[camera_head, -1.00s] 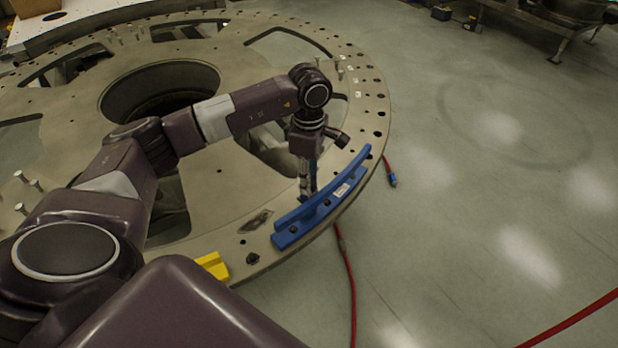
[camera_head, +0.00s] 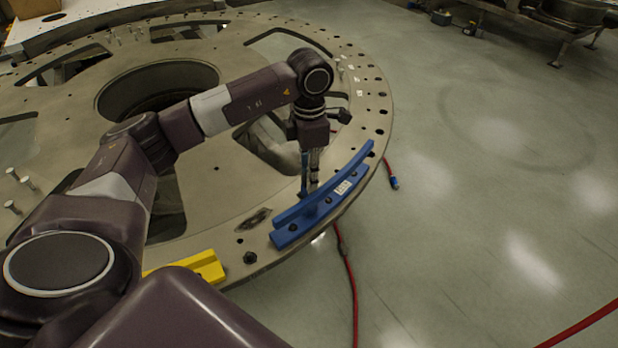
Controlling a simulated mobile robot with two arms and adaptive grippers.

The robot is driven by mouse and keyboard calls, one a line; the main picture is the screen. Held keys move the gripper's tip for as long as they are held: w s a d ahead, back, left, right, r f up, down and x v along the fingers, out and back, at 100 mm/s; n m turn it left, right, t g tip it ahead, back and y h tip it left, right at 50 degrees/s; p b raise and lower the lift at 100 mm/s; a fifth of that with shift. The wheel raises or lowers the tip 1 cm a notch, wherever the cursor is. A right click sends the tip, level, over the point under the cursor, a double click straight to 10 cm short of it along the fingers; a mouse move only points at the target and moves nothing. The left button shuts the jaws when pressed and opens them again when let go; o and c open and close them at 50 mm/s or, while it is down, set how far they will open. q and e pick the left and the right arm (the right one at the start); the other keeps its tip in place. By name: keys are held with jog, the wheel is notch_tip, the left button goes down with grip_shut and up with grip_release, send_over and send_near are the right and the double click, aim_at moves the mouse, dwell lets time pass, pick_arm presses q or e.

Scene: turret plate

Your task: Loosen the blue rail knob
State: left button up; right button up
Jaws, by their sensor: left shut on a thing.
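The blue rail (camera_head: 290,232) lies along the near right rim of the large round plate (camera_head: 225,205), with a white label on its side. My left gripper (camera_head: 309,188) points straight down at the middle of the rail, with its fingertips at the rail's upper edge. It is shut on a small part there, which I take to be the blue rail knob. The fingers and the rail mostly hide the knob, so its shape and how tight it sits cannot be seen. My right gripper is not in view.
A yellow rail (camera_head: 205,265) sits on the plate's near rim, partly behind my arm. Upright pins (camera_head: 12,207) stand at the plate's left. A red hose (camera_head: 350,285) runs on the floor below the rim. The floor to the right is mostly clear.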

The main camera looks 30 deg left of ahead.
pick_arm(q)
jog(key=n+b, duration=0.2)
jog(key=n, duration=0.3)
jog(key=shift+n, duration=0.3)
jog(key=n+b, duration=0.1)
jog(key=n, duration=0.3)
jog(key=shift+w+r+n, duration=0.1)
jog(key=shift+n, duration=0.3)
jog(key=o, duration=1.2)
notch_tip(320, 180, up, 12)
dwell(0.3)
